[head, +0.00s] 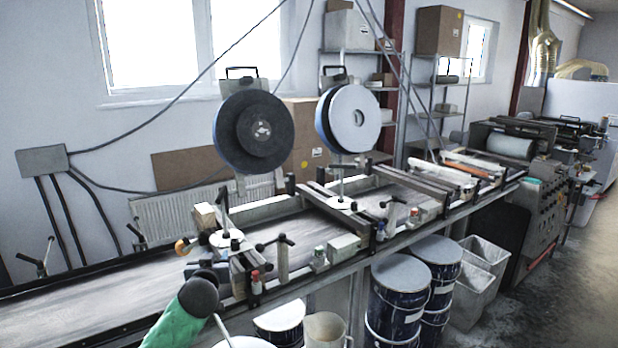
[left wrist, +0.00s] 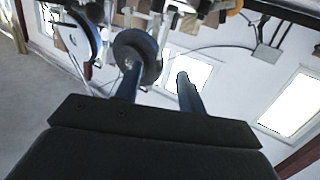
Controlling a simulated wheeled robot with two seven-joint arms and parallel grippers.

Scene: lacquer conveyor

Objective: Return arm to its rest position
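My left gripper (left wrist: 158,72) shows in the left wrist view with its two dark fingers apart and nothing between them. The wrist view is upside down, with the conveyor parts and reels at its top. In the head view my green left arm with a dark rounded end comes in at the bottom left, in front of the conveyor (head: 90,295). Its fingers cannot be made out clearly there. My right gripper does not show in either view.
A black reel (head: 236,150) and a white-faced reel (head: 354,118) stand on the conveyor frame. Clamps, bottles and small blocks line its near edge. Blue drums (head: 396,300) and a grey bin (head: 470,285) stand below. Floor at the far right is clear.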

